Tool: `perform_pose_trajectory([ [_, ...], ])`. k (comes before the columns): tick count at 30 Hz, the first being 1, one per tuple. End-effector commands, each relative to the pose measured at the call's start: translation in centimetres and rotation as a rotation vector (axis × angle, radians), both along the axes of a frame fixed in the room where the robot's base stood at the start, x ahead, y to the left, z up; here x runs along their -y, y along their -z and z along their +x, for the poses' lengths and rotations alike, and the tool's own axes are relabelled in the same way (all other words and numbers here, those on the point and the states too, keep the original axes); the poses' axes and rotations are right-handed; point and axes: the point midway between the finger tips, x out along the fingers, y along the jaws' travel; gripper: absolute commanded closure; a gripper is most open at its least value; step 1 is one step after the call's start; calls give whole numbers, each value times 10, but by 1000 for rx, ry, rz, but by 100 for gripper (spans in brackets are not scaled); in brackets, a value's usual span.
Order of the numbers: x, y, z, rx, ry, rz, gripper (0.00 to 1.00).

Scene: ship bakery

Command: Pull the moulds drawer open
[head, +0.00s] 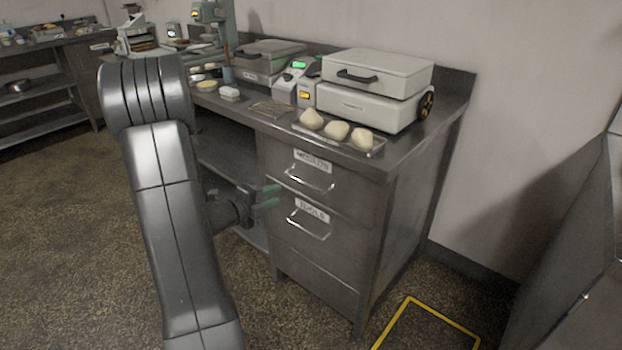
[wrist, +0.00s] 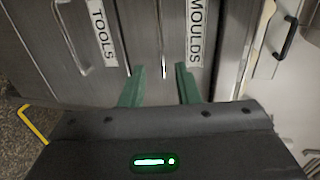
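The moulds drawer (head: 333,196) is the top drawer of the steel counter and looks shut. Its label (wrist: 194,33) reads MOULDS in the wrist view. Its bar handle (head: 310,184) also shows in the wrist view (wrist: 160,38), running up the picture between the lines of my two fingers. My gripper (head: 269,196) has green fingers. They are apart, with nothing between them, and point at the drawer front. In the wrist view my gripper (wrist: 160,74) is close to the handle; whether the fingertips reach around it I cannot tell.
The tools drawer (head: 296,245) is just below, shut, with its own handle (wrist: 71,40). On the counter are dough pieces on a tray (head: 361,149), a scale (head: 290,83) and a closed press-like appliance (head: 360,105).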

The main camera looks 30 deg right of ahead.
Motion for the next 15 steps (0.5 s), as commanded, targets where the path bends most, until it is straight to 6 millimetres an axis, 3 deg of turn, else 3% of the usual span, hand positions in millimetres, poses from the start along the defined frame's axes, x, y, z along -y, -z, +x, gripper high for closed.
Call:
perform_pose_trajectory([
  [5, 17, 5, 6, 3, 10, -1, 71],
  [15, 82, 19, 32, 1, 7, -2, 71],
])
